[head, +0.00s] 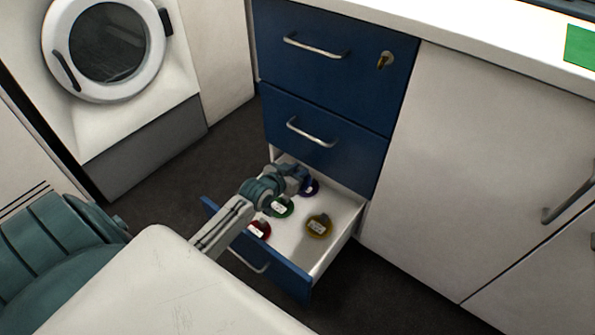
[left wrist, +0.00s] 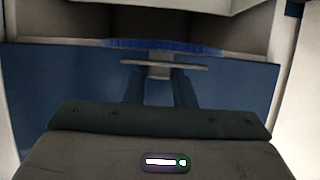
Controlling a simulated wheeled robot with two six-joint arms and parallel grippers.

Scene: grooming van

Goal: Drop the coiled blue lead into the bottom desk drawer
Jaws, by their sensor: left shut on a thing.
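The bottom desk drawer (head: 341,246) is pulled out, with a white inside and a blue front. My left arm reaches over its front from the left. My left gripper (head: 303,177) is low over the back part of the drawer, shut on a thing. In the left wrist view a bright blue ribbed band, seemingly the coiled blue lead (left wrist: 165,44), shows edge-on beyond the fingers (left wrist: 158,85). In the head view the lead is mostly hidden by the gripper, and I cannot tell whether it touches the drawer floor. My right gripper is not in view.
In the drawer lie round tagged items: red (head: 259,229), green (head: 282,208), olive-yellow (head: 319,226) and purple (head: 311,188). Two closed blue drawers (head: 325,110) stand above. A white cabinet (head: 480,170) is at the right, a round-doored machine (head: 105,42) at the back left.

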